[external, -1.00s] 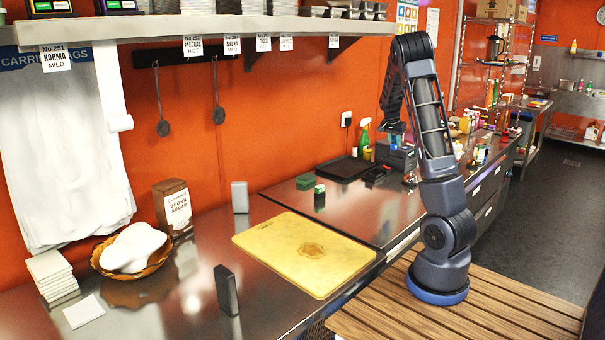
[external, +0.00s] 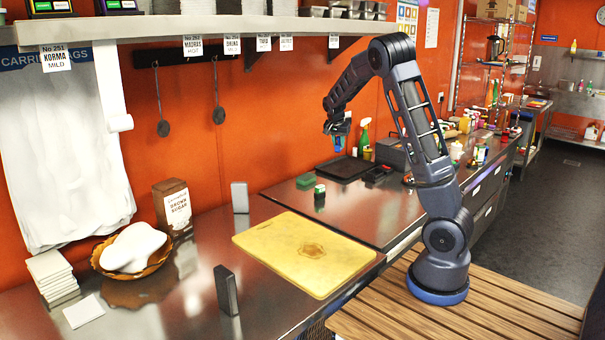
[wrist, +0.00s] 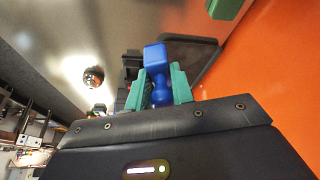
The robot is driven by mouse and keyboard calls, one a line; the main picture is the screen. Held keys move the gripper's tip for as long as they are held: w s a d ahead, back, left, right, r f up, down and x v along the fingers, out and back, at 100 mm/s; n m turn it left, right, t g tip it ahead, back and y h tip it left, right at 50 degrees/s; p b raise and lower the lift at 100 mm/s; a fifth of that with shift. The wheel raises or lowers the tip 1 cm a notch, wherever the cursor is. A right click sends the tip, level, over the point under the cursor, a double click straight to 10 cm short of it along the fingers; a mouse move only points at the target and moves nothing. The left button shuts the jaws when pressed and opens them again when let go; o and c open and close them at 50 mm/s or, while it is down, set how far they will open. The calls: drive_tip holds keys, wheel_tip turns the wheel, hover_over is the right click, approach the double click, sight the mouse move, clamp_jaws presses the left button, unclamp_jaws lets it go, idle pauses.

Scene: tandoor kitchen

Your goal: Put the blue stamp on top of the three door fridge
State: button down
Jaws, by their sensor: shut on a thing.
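My gripper (external: 337,128) is raised above the steel counter, near the orange wall. In the wrist view its green fingers (wrist: 157,88) are shut on the blue stamp (wrist: 156,58), which has a square blue head and a rounded blue body. In the external view the stamp is small, a blue patch (external: 347,124) at the gripper, partly hidden by it. No fridge doors are plainly visible; the steel counter (external: 363,217) has fronts with handles on its right side, and I cannot tell which unit is the three door fridge.
A yellow cutting board (external: 275,260) lies on the near counter. Two upright slabs, one dark (external: 226,291) and one grey (external: 240,197), stand nearby. A green sponge (external: 305,181), small green-white box (external: 320,190), black tray (external: 343,168) and spray bottle (external: 364,137) are farther back.

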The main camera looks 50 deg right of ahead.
drive_tip(key=w+a+n+t, duration=0.15)
drive_tip(key=w+a, duration=0.25)
drive_tip(key=a, duration=1)
drive_tip(key=w+a+n, duration=0.2)
drive_tip(key=w+a, duration=0.2)
drive_tip(key=a, duration=1.1)
drive_tip(key=s+a+n+y, duration=0.1)
drive_tip(key=s+a+n, duration=0.1)
drive_tip(key=a, duration=1.1)
drive_tip(key=s+a+n+y, duration=0.1)
drive_tip(key=s+a+n, duration=0.1)
drive_tip(key=a, duration=1.1)
drive_tip(key=s+a+n, duration=0.1)
drive_tip(key=s+a, duration=0.3)
drive_tip(key=a, duration=0.3)
drive_tip(key=s+a+n+t+y, duration=0.1)
drive_tip(key=s+a, duration=0.3)
drive_tip(key=a, duration=0.4)
drive_tip(key=s+a+n, duration=0.1)
drive_tip(key=s+a, duration=0.3)
drive_tip(key=a, duration=0.3)
drive_tip(key=s+a+n+y, duration=0.1)
drive_tip(key=s+a+n, duration=0.2)
drive_tip(key=s+a, duration=1.5)
drive_tip(key=shift+t, duration=0.25)
drive_tip(key=f, duration=2)
drive_tip(key=shift+s+d, duration=0.3)
drive_tip(key=shift+f, duration=0.1)
